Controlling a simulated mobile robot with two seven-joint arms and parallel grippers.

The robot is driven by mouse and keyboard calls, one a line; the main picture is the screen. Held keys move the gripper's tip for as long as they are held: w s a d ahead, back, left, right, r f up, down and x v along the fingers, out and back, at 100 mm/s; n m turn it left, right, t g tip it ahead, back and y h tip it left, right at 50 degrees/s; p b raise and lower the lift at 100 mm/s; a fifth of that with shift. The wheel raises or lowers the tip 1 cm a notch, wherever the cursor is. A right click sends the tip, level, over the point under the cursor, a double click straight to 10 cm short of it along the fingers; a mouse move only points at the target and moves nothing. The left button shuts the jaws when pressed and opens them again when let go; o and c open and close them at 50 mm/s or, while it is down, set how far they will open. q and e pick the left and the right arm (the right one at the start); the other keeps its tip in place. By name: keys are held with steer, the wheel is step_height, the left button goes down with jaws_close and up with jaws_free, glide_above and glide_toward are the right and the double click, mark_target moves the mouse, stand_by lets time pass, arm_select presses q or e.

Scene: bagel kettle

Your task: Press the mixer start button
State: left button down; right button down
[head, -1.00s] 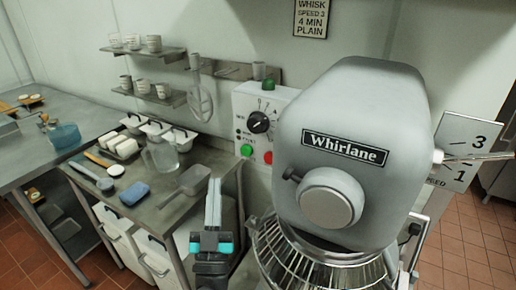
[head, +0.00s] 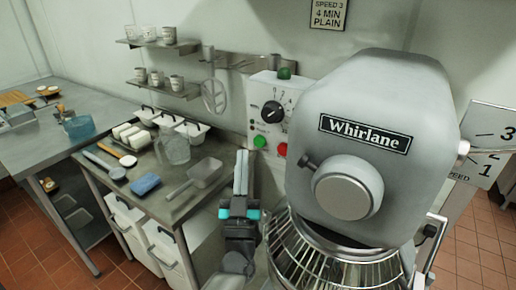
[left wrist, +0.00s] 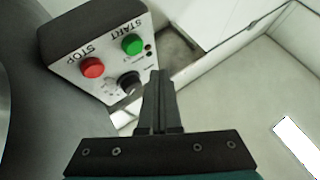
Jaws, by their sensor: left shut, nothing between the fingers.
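The mixer (head: 375,150) is a large grey machine marked "Whirlane" at the right of the head view. Its white control box (head: 262,95) stands on its left with a black dial, a green button and a red button. The green start button (head: 260,142) shows at the lower left of the box. In the left wrist view the green button (left wrist: 132,44) is labelled START and the red stop button (left wrist: 92,67) STOP. My left gripper (head: 242,155) is shut and empty, pointing up just in front and left of the box, apart from the buttons. My right gripper is not in view.
A wire bowl guard (head: 335,255) sits under the mixer head. A steel table (head: 185,205) to the left holds a scoop (head: 205,172), a clear jug (head: 174,148), a blue sponge (head: 145,184) and white tubs. Shelves with cups hang on the wall behind.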

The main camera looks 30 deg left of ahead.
mark_target(259, 142)
arm_select(q)
steer(key=shift+w+d+b, duration=0.15)
steer(key=shift+w+b, duration=0.15)
steer(key=shift+w, duration=1.15)
stand_by(1.0)
steer(key=shift+w, duration=0.45)
